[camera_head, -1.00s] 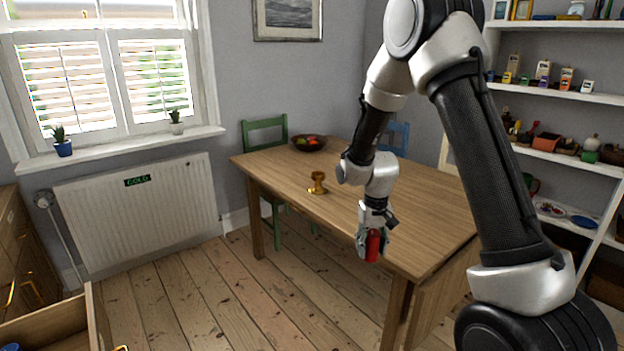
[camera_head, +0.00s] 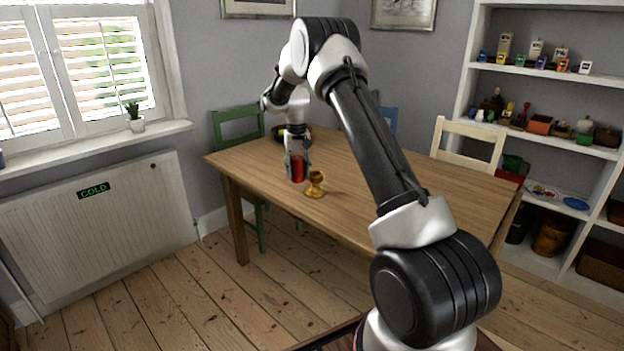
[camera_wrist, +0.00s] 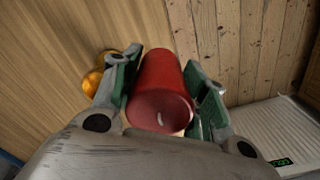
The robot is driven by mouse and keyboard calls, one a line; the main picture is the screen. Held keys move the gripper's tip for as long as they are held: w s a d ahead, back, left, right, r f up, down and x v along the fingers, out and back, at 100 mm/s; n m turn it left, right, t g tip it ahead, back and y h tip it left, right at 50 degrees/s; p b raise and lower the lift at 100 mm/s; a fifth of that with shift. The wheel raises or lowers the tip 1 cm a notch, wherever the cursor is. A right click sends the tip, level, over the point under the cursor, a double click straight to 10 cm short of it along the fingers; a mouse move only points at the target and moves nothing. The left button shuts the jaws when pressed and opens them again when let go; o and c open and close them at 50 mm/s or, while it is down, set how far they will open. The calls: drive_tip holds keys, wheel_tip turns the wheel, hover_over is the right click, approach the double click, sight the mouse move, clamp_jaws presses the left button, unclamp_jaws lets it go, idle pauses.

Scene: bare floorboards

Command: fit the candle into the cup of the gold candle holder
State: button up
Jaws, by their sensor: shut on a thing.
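The red candle (camera_head: 297,169) is upright in my gripper (camera_head: 298,168), which is shut on it. In the wrist view the candle (camera_wrist: 161,88) sits between the two green-padded fingers (camera_wrist: 165,90), its wick end toward the camera. The gold candle holder (camera_head: 315,184) stands upright on the table near its front edge. In the head view the candle is just left of the holder's cup and apart from it or barely overlapping; I cannot tell the depth gap. In the wrist view the holder (camera_wrist: 92,82) shows left of the fingers, partly hidden by one.
The wooden table (camera_head: 420,190) is mostly clear. A dark bowl (camera_head: 279,133) is behind my arm. A green chair (camera_head: 238,125), a blue chair (camera_head: 388,117) and a cream chair (camera_head: 470,140) surround the table. Shelves (camera_head: 540,85) stand at the right.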

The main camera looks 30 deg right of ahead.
wheel_tip(320, 180, up, 6)
drive_tip(key=m, duration=0.2)
hover_over(315, 183)
drive_tip(key=w, duration=0.2)
drive_tip(key=f, duration=0.6)
drive_tip(key=d+f, duration=0.1)
drive_tip(key=f, duration=0.2)
drive_tip(key=shift+d+f, duration=0.1)
drive_tip(key=shift+f, duration=0.3)
drive_tip(key=shift+f, duration=0.1)
drive_tip(key=o, duration=1.1)
